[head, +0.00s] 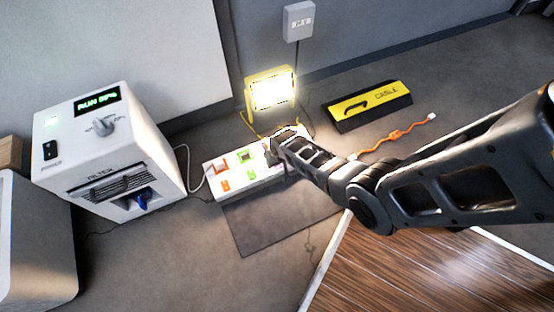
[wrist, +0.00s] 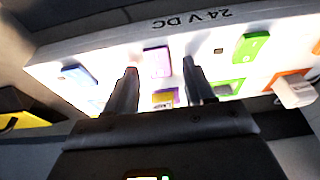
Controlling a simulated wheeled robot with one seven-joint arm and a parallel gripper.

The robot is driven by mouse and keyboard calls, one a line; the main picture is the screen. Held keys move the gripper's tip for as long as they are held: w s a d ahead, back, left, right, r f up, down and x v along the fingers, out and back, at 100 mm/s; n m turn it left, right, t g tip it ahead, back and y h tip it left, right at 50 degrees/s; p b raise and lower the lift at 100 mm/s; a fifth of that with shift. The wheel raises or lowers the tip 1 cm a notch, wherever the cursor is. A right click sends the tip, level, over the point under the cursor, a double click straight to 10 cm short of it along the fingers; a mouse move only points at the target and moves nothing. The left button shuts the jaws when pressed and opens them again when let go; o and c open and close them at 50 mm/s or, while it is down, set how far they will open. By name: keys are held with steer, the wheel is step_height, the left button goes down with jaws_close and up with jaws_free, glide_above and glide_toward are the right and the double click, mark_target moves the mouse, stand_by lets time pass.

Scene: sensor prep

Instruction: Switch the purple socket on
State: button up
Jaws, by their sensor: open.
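A white power strip (head: 237,163) marked "24 V DC" lies on the floor, with coloured sockets and rocker switches. In the wrist view, the purple switch (wrist: 157,62) and the purple socket (wrist: 165,98) sit near the middle of the strip (wrist: 108,57). My gripper (wrist: 160,70) is open and empty, one finger on each side of the purple switch in the picture. Whether the fingers touch the strip, and which way the switch is tipped, I cannot tell. In the head view, my gripper (head: 276,146) hides the strip's right part.
A green switch (wrist: 251,47) and a blue switch (wrist: 79,75) flank the purple one. A white plug (wrist: 293,92) sits at the orange socket. A lit yellow lamp (head: 271,92) stands behind the strip, a white filter machine (head: 145,165) left, a yellow-black cable case (head: 367,105) back right.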

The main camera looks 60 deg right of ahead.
mark_target(279, 168)
steer(key=p+v, duration=0.5)
steer(key=v, duration=0.2)
steer(key=shift+r, duration=0.35)
steer(key=shift+s+a, duration=0.1)
stand_by(0.4)
